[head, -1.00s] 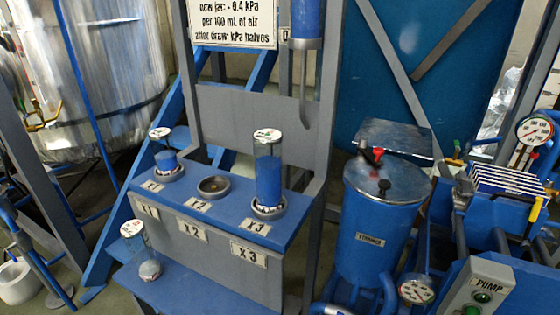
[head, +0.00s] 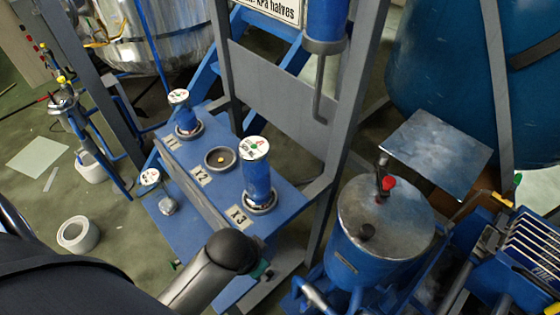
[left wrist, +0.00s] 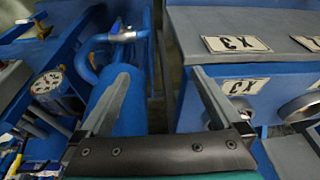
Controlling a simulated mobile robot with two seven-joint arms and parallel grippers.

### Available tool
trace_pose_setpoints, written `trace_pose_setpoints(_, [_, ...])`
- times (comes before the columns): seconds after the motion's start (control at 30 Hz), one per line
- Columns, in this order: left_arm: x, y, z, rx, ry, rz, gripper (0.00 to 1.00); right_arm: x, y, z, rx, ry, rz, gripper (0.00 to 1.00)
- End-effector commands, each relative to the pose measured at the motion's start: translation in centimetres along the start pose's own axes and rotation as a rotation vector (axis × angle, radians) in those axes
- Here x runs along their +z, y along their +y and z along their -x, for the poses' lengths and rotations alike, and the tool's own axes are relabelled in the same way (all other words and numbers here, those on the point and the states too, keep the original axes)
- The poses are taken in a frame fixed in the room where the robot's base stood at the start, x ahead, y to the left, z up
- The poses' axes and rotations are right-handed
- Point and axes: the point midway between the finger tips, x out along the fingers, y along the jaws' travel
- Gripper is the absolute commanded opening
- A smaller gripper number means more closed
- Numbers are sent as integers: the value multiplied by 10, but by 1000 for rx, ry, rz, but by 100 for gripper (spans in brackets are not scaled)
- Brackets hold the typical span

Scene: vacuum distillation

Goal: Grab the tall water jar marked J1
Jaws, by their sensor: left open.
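Jars with round white lids stand on the blue stand (head: 285,197) in the head view. One blue-filled jar (head: 257,183) sits in the ring by plate X3 (head: 238,217), and another (head: 184,115) sits by plate X1. A clear, nearly empty jar (head: 158,190) is on the lower step. Lid markings are too small to read, so I cannot tell which is J1. My left arm covers the head view's lower left; its gripper is mostly hidden there. In the left wrist view my left gripper (left wrist: 162,70) is open and empty, with the stand's front and X3 plate (left wrist: 237,44) at right.
The ring by plate X2 (head: 221,158) holds no jar. A grey post frame (head: 350,110) rises behind the stand. A blue tank with a metal lid (head: 385,220) stands right of it.

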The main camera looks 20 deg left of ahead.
Motion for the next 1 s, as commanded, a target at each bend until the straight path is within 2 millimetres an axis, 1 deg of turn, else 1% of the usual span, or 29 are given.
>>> trace_pose_setpoints(0.03, [-20,-2,18,2,40,-55,100,4,-4,7,-5,-7,1,50])
trace_pose_setpoints(0.07, [-31,-4,25,3,60,-106,100,4,-5,8,-6,-8,1,50])
trace_pose_setpoints(0.1, [-42,-5,29,6,79,-166,100,5,-6,7,-8,-9,1,50])
trace_pose_setpoints(0.17, [-56,-6,35,8,104,-260,100,5,-8,7,-10,-9,0,50])
trace_pose_setpoints(0.27, [-83,-9,49,4,151,-446,100,4,-8,7,-11,-8,0,50])
trace_pose_setpoints(0.37, [-112,-14,69,-12,196,-676,100,4,-11,8,-15,-9,-1,50])
trace_pose_setpoints(0.4, [-122,-16,79,-22,211,-780,100,5,-13,8,-17,-10,-2,50])
trace_pose_setpoints(0.47, [-138,-19,94,-43,231,-952,100,6,-14,9,-18,-10,-2,50])
trace_pose_setpoints(0.53, [-152,-24,113,-71,241,-1167,100,5,-13,10,-18,-9,-2,50])
trace_pose_setpoints(0.6, [-163,-30,132,-104,235,-1382,100,4,-13,11,-17,-8,-2,50])
trace_pose_setpoints(0.67, [-168,-37,148,-131,217,-1563,100,4,-12,11,-15,-6,-2,50])
trace_pose_setpoints(0.7, [-171,-42,158,-150,199,-1681,100,3,-11,12,-15,-6,-2,50])
trace_pose_setpoints(0.8, [-172,-56,181,-183,135,-1951,100,3,-10,13,-13,-6,-2,50])
trace_pose_setpoints(0.9, [-169,-71,201,-198,57,-2175,100,3,-8,14,-11,-5,-1,50])
trace_pose_setpoints(1.0, [-163,-86,219,-198,-26,-2359,100,2,-6,14,-8,-4,-2,50])
